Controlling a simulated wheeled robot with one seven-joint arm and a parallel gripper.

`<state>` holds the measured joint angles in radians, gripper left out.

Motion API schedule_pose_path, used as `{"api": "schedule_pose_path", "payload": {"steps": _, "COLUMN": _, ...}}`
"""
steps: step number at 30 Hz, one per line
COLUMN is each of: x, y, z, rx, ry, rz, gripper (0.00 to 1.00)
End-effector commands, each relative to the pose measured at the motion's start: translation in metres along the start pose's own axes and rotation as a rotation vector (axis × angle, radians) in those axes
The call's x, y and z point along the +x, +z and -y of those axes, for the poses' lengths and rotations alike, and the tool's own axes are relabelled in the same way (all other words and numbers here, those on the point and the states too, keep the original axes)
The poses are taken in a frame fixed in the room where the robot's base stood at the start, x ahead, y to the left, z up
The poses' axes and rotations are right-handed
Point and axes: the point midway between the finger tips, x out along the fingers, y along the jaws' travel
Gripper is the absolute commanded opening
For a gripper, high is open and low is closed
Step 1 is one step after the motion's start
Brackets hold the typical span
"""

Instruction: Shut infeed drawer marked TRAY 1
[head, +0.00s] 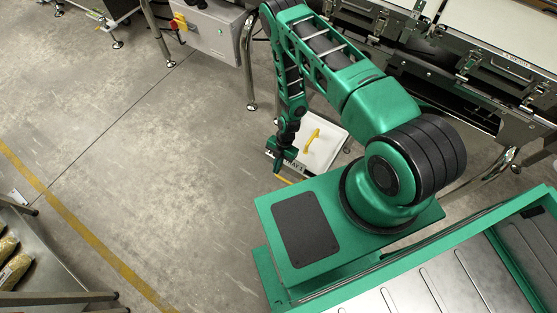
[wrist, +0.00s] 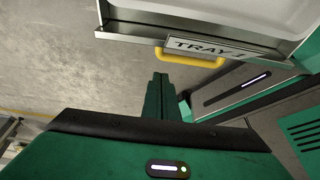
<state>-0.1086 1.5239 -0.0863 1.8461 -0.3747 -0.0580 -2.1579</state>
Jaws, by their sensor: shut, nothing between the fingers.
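The drawer marked TRAY 1 (head: 325,150) stands pulled out, low beside the machine frame, its white inside showing. Its front carries the TRAY 1 label (wrist: 205,48) and a yellow handle (wrist: 190,59) in the wrist view. My gripper (wrist: 160,80) is shut and empty, its fingers just in front of the handle; I cannot tell whether they touch it. In the head view my gripper (head: 278,163) is at the drawer's front left, and my arm hides part of the drawer. A yellow bar (head: 312,138) shows over the white inside.
The conveyor frame (head: 470,75) and its metal legs stand behind and right of the drawer. A grey control box (head: 208,35) with a red and yellow switch is at the top. Bags (head: 14,268) lie on a rack at lower left. The concrete floor at left is clear.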

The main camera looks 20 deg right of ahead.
Motion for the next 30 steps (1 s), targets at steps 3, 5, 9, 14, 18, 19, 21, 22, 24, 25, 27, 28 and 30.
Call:
{"api": "schedule_pose_path", "payload": {"steps": 3, "x": 0.004, "y": 0.012, "z": -0.001, "rx": 0.003, "ry": 0.002, "rz": 0.003, "gripper": 0.0}}
{"api": "schedule_pose_path", "payload": {"steps": 5, "x": 0.002, "y": 0.02, "z": 0.0, "rx": 0.002, "ry": 0.002, "rz": 0.002, "gripper": 0.0}}
{"api": "schedule_pose_path", "payload": {"steps": 9, "x": -0.003, "y": 0.032, "z": -0.001, "rx": 0.001, "ry": 0.002, "rz": 0.001, "gripper": 0.0}}
{"api": "schedule_pose_path", "payload": {"steps": 14, "x": -0.005, "y": 0.037, "z": 0.0, "rx": 0.0, "ry": 0.0, "rz": 0.0, "gripper": 0.0}}
{"api": "schedule_pose_path", "payload": {"steps": 18, "x": -0.006, "y": 0.038, "z": 0.0, "rx": -0.001, "ry": -0.001, "rz": 0.0, "gripper": 0.0}}
{"api": "schedule_pose_path", "payload": {"steps": 19, "x": -0.006, "y": 0.038, "z": 0.0, "rx": -0.001, "ry": -0.001, "rz": 0.0, "gripper": 0.0}}
{"api": "schedule_pose_path", "payload": {"steps": 21, "x": -0.006, "y": 0.038, "z": 0.0, "rx": -0.001, "ry": -0.001, "rz": 0.0, "gripper": 0.0}}
{"api": "schedule_pose_path", "payload": {"steps": 22, "x": -0.006, "y": 0.038, "z": 0.0, "rx": -0.001, "ry": 0.0, "rz": 0.0, "gripper": 0.0}}
{"api": "schedule_pose_path", "payload": {"steps": 24, "x": -0.006, "y": 0.038, "z": 0.0, "rx": -0.001, "ry": -0.001, "rz": 0.0, "gripper": 0.0}}
{"api": "schedule_pose_path", "payload": {"steps": 25, "x": -0.006, "y": 0.038, "z": 0.0, "rx": -0.001, "ry": -0.001, "rz": 0.0, "gripper": 0.0}}
{"api": "schedule_pose_path", "payload": {"steps": 27, "x": -0.006, "y": 0.039, "z": -0.002, "rx": -0.004, "ry": -0.001, "rz": 0.001, "gripper": 0.0}}
{"api": "schedule_pose_path", "payload": {"steps": 28, "x": -0.006, "y": 0.039, "z": -0.002, "rx": -0.006, "ry": -0.002, "rz": 0.001, "gripper": 0.0}}
{"api": "schedule_pose_path", "payload": {"steps": 30, "x": -0.007, "y": 0.043, "z": -0.004, "rx": -0.011, "ry": -0.003, "rz": 0.003, "gripper": 0.0}}
